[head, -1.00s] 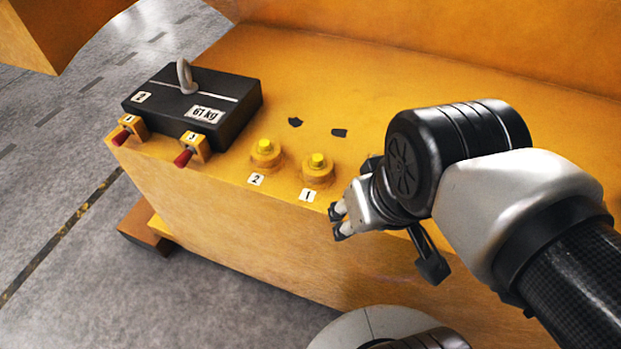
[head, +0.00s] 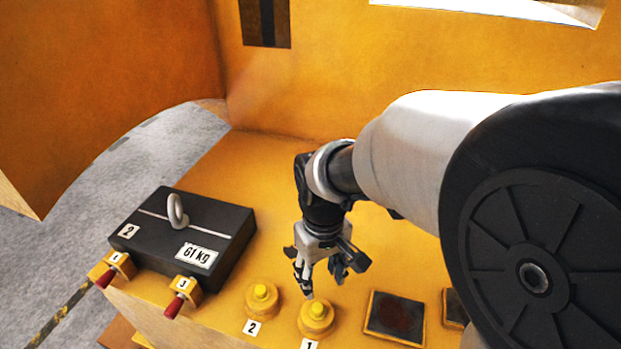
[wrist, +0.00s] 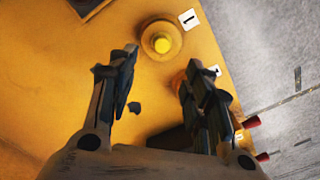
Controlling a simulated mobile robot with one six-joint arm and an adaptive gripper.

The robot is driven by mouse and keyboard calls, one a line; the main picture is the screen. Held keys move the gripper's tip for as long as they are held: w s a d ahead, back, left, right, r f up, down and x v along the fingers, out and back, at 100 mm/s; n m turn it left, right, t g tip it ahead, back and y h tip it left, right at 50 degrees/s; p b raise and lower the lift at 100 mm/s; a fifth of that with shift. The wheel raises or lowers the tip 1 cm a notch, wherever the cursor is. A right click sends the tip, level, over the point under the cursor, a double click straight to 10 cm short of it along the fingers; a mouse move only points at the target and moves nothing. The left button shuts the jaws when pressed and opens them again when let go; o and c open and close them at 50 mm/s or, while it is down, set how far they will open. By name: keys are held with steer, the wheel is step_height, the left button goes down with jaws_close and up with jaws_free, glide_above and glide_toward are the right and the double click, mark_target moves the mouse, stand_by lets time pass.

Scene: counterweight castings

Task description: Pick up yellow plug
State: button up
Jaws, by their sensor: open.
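Two yellow plugs sit on round yellow bosses near the front edge of the orange casting. The plug by label 1 (head: 317,309) is just below my gripper (head: 321,283). The plug by label 2 (head: 261,292) is to its left. My gripper is open and empty, pointing down above the casting. In the wrist view, the label 1 plug (wrist: 162,45) shows ahead of the gap between my fingertips (wrist: 163,58), apart from both. The label 2 boss (wrist: 179,82) is partly hidden behind the right finger.
A black block marked 61 kg (head: 186,235), with a grey ring on top, lies left of the plugs. Two red-tipped switches (head: 115,266) (head: 183,291) stand at the front edge. Dark square recesses (head: 394,317) lie right. A tall orange wall (head: 330,80) rises behind.

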steer(key=b, duration=0.2)
glide_above(318, 308)
steer(key=f, duration=0.7)
steer(key=shift+w+d+f, duration=0.1)
steer(key=shift+d, duration=0.1)
steer(key=shift+a+f+b, duration=0.2)
steer(key=shift+f+b, duration=0.95)
steer(key=shift+f, duration=1.6)
steer(key=shift+r, duration=0.1)
steer(key=c, duration=1)
